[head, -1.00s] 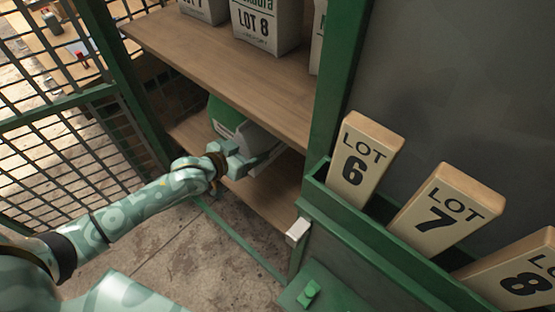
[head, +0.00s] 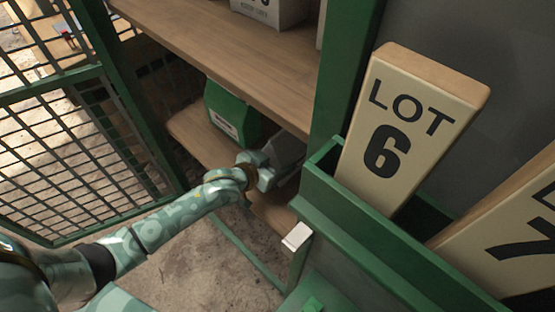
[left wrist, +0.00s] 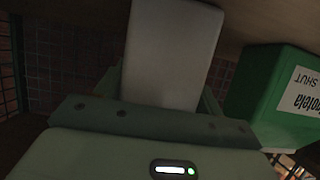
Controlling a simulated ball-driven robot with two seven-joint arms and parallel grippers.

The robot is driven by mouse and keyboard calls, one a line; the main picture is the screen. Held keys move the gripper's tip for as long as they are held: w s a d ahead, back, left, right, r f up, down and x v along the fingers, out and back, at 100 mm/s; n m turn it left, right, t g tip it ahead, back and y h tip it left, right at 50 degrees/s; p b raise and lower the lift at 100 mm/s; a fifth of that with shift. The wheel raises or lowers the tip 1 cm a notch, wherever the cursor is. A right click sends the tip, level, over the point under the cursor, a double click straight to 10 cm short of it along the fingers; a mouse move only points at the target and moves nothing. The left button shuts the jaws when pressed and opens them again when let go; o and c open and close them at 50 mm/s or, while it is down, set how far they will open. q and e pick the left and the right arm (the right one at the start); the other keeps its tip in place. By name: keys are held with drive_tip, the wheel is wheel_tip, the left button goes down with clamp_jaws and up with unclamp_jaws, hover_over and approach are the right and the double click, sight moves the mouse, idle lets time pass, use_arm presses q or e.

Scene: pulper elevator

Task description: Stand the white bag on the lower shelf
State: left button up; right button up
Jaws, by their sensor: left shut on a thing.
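The white bag (head: 288,149) looks grey in the shade under the upper board. It is in the lower bay, to the right of a green bag (head: 230,113). My left gripper (head: 266,170) is shut on the white bag, which also shows pale between the fingers in the left wrist view (left wrist: 172,55). The lower shelf (head: 198,138) is a wooden board. My arm hides the bag's foot, so I cannot tell whether it touches the board. My right gripper is not in view.
The green bag is close beside in the left wrist view (left wrist: 262,92). The upper shelf (head: 225,55) lies overhead, and a green post (head: 345,85) stands at right. A lot 6 sign (head: 405,125) stands in a green holder. Wire mesh (head: 75,150) borders the left.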

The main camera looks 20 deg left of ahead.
use_arm(q)
drive_tip(key=o, duration=1.4)
drive_tip(key=shift+f, duration=0.1)
drive_tip(key=shift+c, duration=0.2)
